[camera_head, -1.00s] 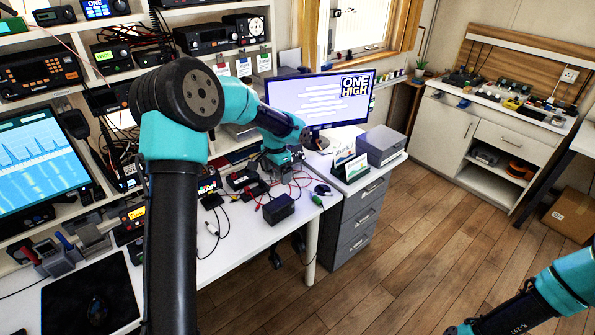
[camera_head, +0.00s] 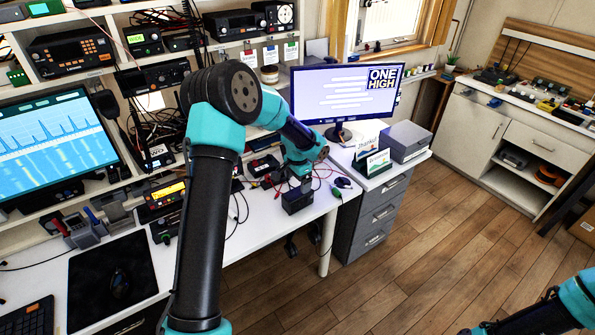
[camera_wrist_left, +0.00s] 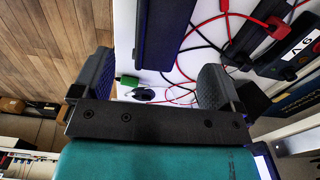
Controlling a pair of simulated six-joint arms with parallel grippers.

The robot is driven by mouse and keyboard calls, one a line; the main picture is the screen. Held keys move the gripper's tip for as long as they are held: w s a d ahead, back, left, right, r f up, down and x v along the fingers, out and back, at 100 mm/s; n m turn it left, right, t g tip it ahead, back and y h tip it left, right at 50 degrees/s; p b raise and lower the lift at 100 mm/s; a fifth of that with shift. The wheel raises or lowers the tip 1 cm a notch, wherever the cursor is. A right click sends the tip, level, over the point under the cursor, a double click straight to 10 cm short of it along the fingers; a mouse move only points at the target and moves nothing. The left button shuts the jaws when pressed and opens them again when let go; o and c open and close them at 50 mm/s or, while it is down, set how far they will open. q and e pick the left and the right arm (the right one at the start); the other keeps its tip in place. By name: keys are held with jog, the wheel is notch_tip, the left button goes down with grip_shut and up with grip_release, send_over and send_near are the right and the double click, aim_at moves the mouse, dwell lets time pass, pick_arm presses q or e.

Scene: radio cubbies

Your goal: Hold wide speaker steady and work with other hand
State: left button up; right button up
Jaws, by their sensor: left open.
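A dark box (camera_head: 297,199), which looks like the wide speaker, sits on the white desk near its front edge. In the left wrist view the dark box (camera_wrist_left: 163,32) lies in line with the gap between the fingers, apart from both. My left gripper (camera_head: 299,183) is just above and behind the box in the head view, its fingertips hard to make out. In the left wrist view the left gripper (camera_wrist_left: 155,80) is open and empty. My right arm enters at the lower right, and its gripper is out of the picture.
A monitor (camera_head: 345,95) stands behind on the right. A grey drawer unit (camera_head: 368,225) adjoins the desk. Shelves of radios (camera_head: 70,55) line the left wall.

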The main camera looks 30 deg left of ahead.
aim_at(298, 192)
pick_arm(q)
notch_tip(298, 192, down, 9)
dwell(0.4)
jog(key=shift+c, duration=0.2)
jog(key=c, duration=1.2)
jog(key=shift+o, duration=0.2)
pick_arm(e)
jog(key=shift+c, duration=0.4)
grip_shut()
dwell(1.3)
